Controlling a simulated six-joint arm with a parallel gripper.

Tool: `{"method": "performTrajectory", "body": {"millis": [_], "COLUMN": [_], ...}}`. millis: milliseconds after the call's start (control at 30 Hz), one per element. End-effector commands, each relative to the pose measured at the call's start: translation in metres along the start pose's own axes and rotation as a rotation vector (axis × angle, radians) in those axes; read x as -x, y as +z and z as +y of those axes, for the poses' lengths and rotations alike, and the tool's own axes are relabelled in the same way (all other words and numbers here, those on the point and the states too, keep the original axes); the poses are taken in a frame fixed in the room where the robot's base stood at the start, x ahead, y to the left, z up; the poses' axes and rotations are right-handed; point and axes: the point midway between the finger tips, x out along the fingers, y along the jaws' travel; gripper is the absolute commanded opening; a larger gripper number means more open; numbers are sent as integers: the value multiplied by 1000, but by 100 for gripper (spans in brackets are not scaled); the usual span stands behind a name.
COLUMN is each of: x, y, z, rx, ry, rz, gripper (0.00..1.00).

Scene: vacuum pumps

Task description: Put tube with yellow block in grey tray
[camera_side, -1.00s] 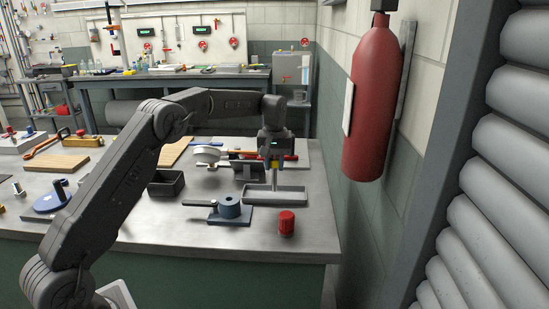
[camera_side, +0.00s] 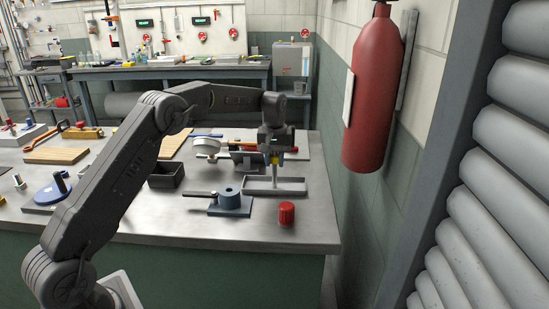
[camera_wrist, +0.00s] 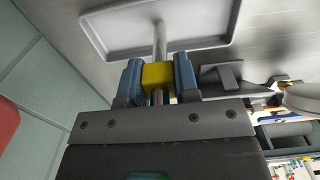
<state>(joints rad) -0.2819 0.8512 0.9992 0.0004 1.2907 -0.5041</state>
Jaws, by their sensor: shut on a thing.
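My gripper (camera_side: 275,157) is shut on the yellow block (camera_wrist: 157,76) of the tube. In the wrist view the block sits between the two blue fingers. The grey tube (camera_wrist: 160,40) runs out from the block over the grey tray (camera_wrist: 100,38). In the side view the tube (camera_side: 275,176) hangs upright from my gripper, above the grey tray (camera_side: 296,187). Its lower end is at the tray's inside; I cannot tell whether it touches the tray floor. The tray is a shallow rectangle with a low rim.
A blue-grey cylinder on a plate (camera_side: 230,200) and a red knurled cap (camera_side: 286,213) stand in front of the tray. A black open box (camera_side: 166,175) is to the left. A round white gauge (camera_side: 206,146) stands behind. A red fire extinguisher (camera_side: 370,95) hangs at right.

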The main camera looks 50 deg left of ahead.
Motion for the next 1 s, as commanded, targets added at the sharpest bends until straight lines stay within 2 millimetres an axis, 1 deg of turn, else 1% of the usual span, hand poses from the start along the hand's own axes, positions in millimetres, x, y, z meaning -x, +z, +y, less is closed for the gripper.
{"method": "performTrajectory", "body": {"millis": [633,667,933,967,1000], "x": [-5,-5,-5,-5,-5], "y": [0,0,0,0,0], "z": [0,0,0,0,0], "rx": [0,0,0,0,0], "ry": [0,0,0,0,0], "rz": [0,0,0,0,0], "gripper": [0,31,57,59,59]}}
